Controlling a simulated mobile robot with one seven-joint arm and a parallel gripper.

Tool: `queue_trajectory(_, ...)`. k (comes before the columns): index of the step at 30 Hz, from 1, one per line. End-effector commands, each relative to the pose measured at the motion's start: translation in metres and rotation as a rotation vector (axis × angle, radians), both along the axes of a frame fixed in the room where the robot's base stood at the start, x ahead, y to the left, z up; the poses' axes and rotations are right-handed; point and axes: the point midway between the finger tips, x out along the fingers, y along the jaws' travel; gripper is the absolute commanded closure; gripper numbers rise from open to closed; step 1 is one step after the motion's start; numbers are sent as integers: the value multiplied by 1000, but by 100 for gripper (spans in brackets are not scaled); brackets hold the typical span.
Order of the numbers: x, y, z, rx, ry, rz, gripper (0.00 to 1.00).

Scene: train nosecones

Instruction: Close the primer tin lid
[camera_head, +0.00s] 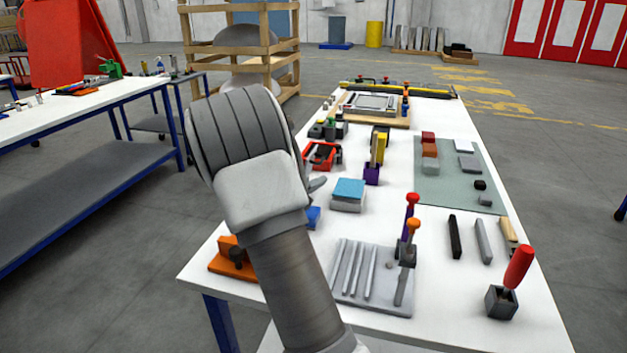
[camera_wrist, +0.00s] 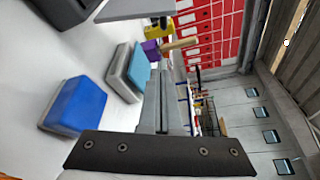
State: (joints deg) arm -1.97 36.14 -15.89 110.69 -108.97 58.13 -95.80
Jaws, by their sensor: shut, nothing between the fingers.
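I cannot tell for sure which thing is the primer tin, and no open lid shows clearly. Two box-like things stand near my gripper. One is a grey block with a light blue top (camera_head: 348,190), also in the wrist view (camera_wrist: 137,66). The other is a blue box with a grey base (camera_wrist: 76,104), mostly hidden behind my arm in the head view (camera_head: 313,217). My gripper (camera_wrist: 161,74) is shut and empty, its fingers beside these boxes in the wrist view. In the head view my wrist hides most of it; a grey finger part (camera_head: 317,184) shows.
The white table (camera_head: 455,299) is crowded. A grey tray with rods (camera_head: 345,285), a red-handled tool in a dark block (camera_head: 518,268) and an orange block (camera_head: 232,262) are at the front. A red frame (camera_head: 320,155) stands just beyond my wrist. A green mat (camera_head: 435,188) lies right.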

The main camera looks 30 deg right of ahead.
Motion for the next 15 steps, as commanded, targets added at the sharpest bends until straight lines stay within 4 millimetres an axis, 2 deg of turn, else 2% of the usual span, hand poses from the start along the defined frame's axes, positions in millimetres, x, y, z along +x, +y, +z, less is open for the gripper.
queue_trajectory(11,28,-75,-14,1,-3,-4,100)
queue_trajectory(12,31,-78,-13,2,-4,-2,100)
queue_trajectory(15,44,-64,-4,3,-7,1,100)
